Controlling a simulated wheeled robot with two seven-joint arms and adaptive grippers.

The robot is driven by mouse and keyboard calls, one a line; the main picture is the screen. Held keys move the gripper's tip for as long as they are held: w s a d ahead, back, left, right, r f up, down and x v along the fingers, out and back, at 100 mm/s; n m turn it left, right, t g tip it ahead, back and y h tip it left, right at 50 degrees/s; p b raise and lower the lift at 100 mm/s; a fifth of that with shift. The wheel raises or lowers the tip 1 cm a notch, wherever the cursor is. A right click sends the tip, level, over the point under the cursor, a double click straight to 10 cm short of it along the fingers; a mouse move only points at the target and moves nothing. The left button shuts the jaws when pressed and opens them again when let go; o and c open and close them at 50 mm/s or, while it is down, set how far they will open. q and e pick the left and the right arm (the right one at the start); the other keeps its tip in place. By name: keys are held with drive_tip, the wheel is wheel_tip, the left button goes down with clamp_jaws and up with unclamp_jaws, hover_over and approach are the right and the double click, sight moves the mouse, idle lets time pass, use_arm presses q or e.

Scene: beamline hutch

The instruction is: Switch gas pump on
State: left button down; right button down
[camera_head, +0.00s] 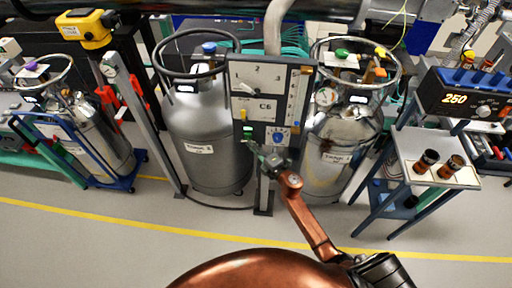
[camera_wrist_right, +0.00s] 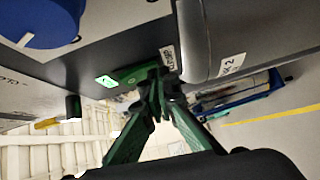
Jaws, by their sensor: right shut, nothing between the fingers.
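A grey control panel (camera_head: 243,75) stands on a post between two metal tanks. Low on it are a small green switch (camera_head: 248,132) and a blue knob (camera_head: 279,138). My right gripper (camera_head: 256,150) is shut and empty, close to the panel's lower edge just below the green switch. In the right wrist view, its green fingers (camera_wrist_right: 155,88) meet beside a green part (camera_wrist_right: 131,73) and a bright green marking (camera_wrist_right: 107,80). I cannot tell whether the fingertips touch. The blue knob (camera_wrist_right: 45,18) shows at upper left. My left gripper is not in view.
A tank (camera_head: 192,120) stands left of the panel and another tank (camera_head: 335,155) right of it. A cart (camera_head: 435,150) with two brown jars (camera_head: 451,167) stands at right. A gas-bottle trolley (camera_head: 85,150) is at left. Floor with a yellow line (camera_head: 130,223) is clear in front.

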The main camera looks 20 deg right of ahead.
drive_tip(key=shift+a+r, duration=0.15)
drive_tip(key=shift+r, duration=0.2)
drive_tip(key=s+d+f, duration=0.1)
drive_tip(key=s, duration=1.2)
drive_tip(key=shift+f, duration=0.4)
